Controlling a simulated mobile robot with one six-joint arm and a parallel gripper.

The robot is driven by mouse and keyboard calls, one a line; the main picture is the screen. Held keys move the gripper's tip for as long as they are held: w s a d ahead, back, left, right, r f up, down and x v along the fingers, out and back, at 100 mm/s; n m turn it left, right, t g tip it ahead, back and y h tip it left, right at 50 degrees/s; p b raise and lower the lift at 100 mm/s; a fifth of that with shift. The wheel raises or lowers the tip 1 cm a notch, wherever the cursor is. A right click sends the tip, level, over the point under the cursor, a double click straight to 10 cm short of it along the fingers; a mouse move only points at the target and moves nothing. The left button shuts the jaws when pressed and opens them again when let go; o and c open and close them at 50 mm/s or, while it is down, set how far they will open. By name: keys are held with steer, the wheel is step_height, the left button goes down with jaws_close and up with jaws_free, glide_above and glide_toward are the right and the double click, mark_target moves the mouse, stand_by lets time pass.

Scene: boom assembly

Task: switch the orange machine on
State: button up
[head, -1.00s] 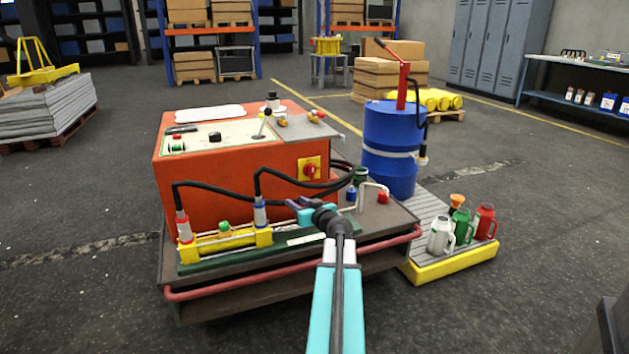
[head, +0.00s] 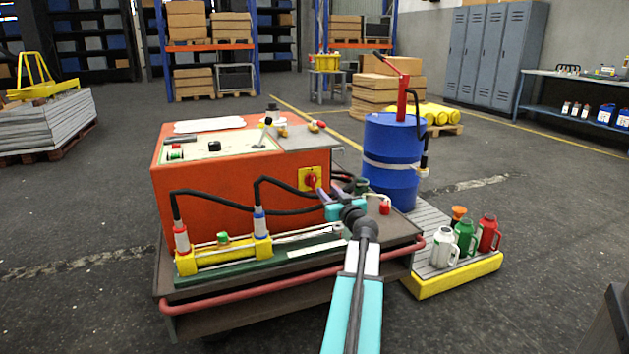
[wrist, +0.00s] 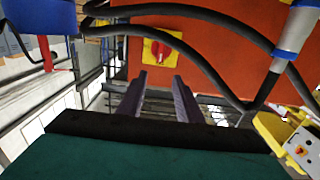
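The orange machine (head: 235,195) stands on a dark cart, with a control panel on its top. A red rotary switch on a yellow plate (head: 312,179) is on its front face, near the right edge. In the wrist view the red switch knob (wrist: 160,50) shows just beyond and between the fingertips. My gripper (head: 325,196) is in front of the machine, a little below and right of the switch. Its two purple fingers (wrist: 158,80) are apart with nothing between them. I see no contact with the switch.
Black hoses (head: 285,208) run across the machine's front to a yellow cylinder (head: 222,253), passing close to my gripper. A blue drum (head: 390,160) with a red pump stands at the right. Jugs (head: 466,238) stand on a yellow-edged platform.

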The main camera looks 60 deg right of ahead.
mark_target(313, 177)
steer(key=shift+b+x, duration=1)
steer(key=shift+x, duration=5.65)
steer(key=shift+c, duration=0.4)
jaws_close()
steer(key=shift+a+f, duration=0.1)
steer(key=shift+a, duration=0.15)
steer(key=shift+d, duration=0.15)
